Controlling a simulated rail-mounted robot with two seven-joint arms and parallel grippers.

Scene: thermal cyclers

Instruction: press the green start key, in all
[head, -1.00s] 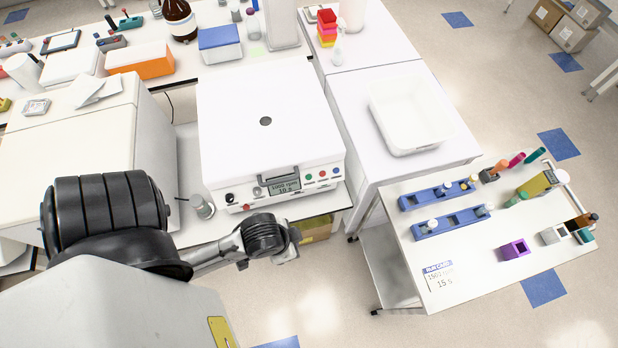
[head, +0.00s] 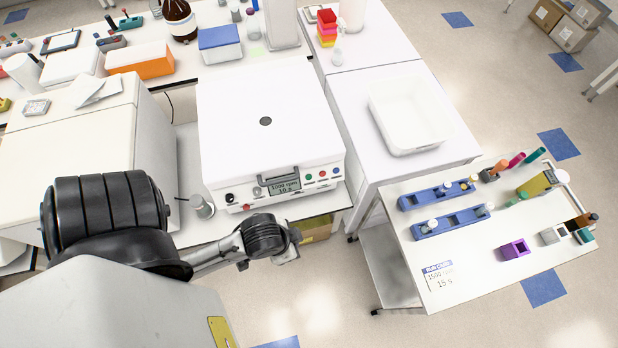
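A white centrifuge-like machine (head: 265,115) with a closed lid stands on the bench. Its front panel carries a small grey display (head: 284,187), and right of it a row of small coloured keys. The display seems to read 1500 rpm and 10 s, in small text. My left gripper (head: 287,257) is in front of and below the panel, apart from the keys. Its fingers are mostly hidden behind the wrist. My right gripper is not in view.
A cart (head: 470,275) at right holds blue racks (head: 450,222), tubes and a run card (head: 438,275) reading 1500 and 15. A white tray (head: 405,140) is on the bench to the right. A small metal knob-like item (head: 203,206) stands left of the panel.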

